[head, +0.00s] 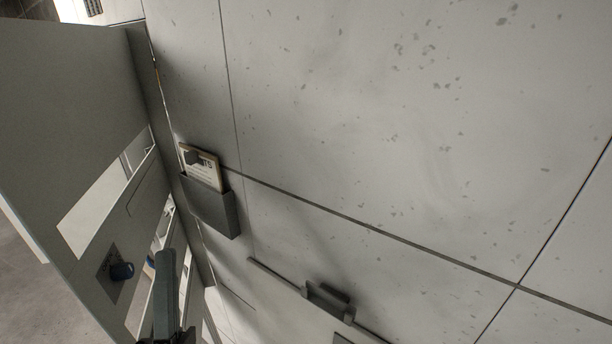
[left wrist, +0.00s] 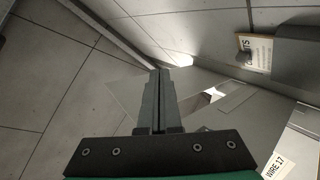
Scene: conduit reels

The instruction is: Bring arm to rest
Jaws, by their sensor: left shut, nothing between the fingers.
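My left gripper (head: 165,258) shows at the lower left of the head view, its dark fingers pointing up the picture. In the left wrist view the left gripper (left wrist: 159,75) has its two fingers together with nothing between them. It appears to be clear of the surfaces around it, though the exact gap cannot be told. My right gripper is in neither view.
A grey pocket (head: 212,207) holding a card (head: 203,168) and a rail bracket (head: 328,300) are on the pale wall (head: 400,130). A "WIRE 17" label (left wrist: 274,166) shows lower right.

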